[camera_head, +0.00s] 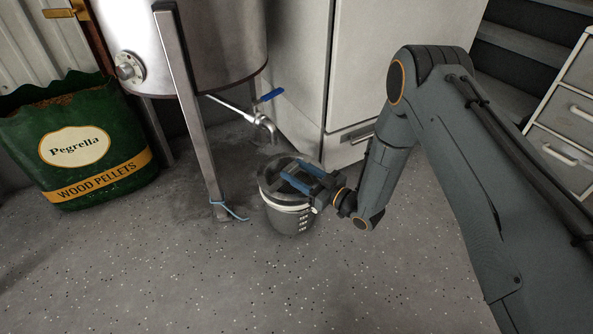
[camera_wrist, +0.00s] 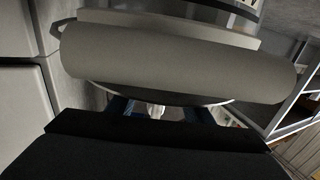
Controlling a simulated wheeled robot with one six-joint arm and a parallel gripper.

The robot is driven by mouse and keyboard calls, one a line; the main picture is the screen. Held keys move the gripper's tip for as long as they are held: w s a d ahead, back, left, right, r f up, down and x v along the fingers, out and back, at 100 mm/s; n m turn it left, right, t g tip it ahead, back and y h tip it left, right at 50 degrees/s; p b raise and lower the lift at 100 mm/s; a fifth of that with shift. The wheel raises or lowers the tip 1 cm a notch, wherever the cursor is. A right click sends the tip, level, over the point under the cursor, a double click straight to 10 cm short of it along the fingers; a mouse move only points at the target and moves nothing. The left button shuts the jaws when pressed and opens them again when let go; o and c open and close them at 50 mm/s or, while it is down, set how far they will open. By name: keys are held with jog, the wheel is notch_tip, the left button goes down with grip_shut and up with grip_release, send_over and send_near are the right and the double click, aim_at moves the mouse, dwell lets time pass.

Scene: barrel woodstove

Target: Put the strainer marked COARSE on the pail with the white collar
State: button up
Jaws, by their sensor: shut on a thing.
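A dark grey pail (camera_head: 291,222) with a white collar (camera_head: 287,207) stands on the floor below the steel tank's tap. A dark round strainer (camera_head: 271,178) is at the pail's mouth. I cannot tell whether it rests on the rim or hangs just above it. No COARSE marking is readable. My gripper (camera_head: 297,178), with blue fingers, is over the pail and shut on the strainer. In the wrist view a broad grey rounded part (camera_wrist: 180,58) crosses above the blue fingers (camera_wrist: 158,108) and hides most of what is below.
The tap (camera_head: 264,125) with a blue lever is close behind the pail. A tank leg (camera_head: 190,110) stands to its left, with a green pellet bag (camera_head: 85,150) further left. A white cabinet (camera_head: 375,70) is behind. The floor in front is clear.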

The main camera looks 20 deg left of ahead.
jog(key=shift+f+b, duration=0.6)
jog(key=shift+f, duration=1)
dwell(1.3)
jog(key=o, duration=1.6)
jog(key=shift+s+f, duration=0.15)
jog(key=shift+d, duration=0.1)
jog(key=shift+p+v, duration=1.15)
jog(key=shift+v, duration=1.45)
jog(key=shift+p+v, duration=0.35)
jog(key=shift+v, duration=0.45)
jog(key=p+v, duration=0.2)
jog(key=v, duration=0.5)
jog(key=shift+d+p, duration=0.35)
jog(key=shift+p, duration=0.05)
